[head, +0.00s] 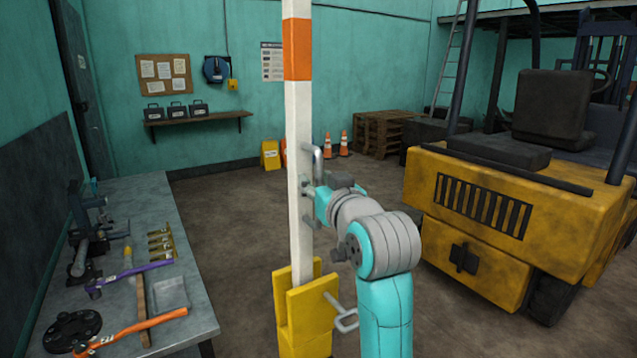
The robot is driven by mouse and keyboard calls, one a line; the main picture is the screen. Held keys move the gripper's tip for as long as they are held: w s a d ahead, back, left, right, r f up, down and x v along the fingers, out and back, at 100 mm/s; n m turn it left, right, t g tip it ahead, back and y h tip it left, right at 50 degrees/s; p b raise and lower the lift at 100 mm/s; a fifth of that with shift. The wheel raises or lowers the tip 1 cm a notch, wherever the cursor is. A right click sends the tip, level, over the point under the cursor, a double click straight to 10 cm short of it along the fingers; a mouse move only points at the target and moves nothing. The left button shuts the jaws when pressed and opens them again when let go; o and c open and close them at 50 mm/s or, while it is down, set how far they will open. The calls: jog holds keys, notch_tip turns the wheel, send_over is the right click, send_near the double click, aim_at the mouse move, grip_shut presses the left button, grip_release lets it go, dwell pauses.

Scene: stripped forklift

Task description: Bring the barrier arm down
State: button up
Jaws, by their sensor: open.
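The barrier arm (298,120) is a white post with an orange band, standing upright near the middle of the head view. Its foot sits in a yellow bracket (304,312). A grey metal handle (317,158) sticks out from the post's right side. A grey pin with a looped end (343,316) is at the bracket's right cheek. My gripper (307,206) is beside the post at about mid-height, below the top of the handle, with its jaws open. Whether its fingers touch the post or handle I cannot tell; my wrist partly hides that spot.
A workbench (160,200) with tools stands at the left, close to the bracket. A yellow forklift (480,200) fills the right side. Pallets (385,132) and orange cones (344,143) stand at the back. Bare floor (225,215) lies between bench and post.

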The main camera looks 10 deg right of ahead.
jog(key=shift+c, duration=0.2)
grip_shut()
jog(key=shift+d, duration=0.15)
jog(key=w+d+f+m+g, duration=0.1)
jog(key=w+d+f+m, duration=0.15)
jog(key=d, duration=0.45)
jog(key=w+d+f+m, duration=0.2)
jog(key=d+f+m, duration=0.15)
jog(key=d, duration=0.45)
jog(key=w+d+f+m+g, duration=0.1)
jog(key=w+d+f+m, duration=0.15)
jog(key=d, duration=0.45)
jog(key=w+d+f+m+y, duration=0.1)
jog(key=d+f+m, duration=0.2)
jog(key=f, duration=1)
jog(key=w+d+f+m+y, duration=0.1)
jog(key=d+f+m, duration=0.3)
jog(key=f, duration=0.9)
jog(key=shift+w+d+f+g+y, duration=0.15)
jog(key=shift+w+d+g+y, duration=0.4)
jog(key=shift+d, duration=1.05)
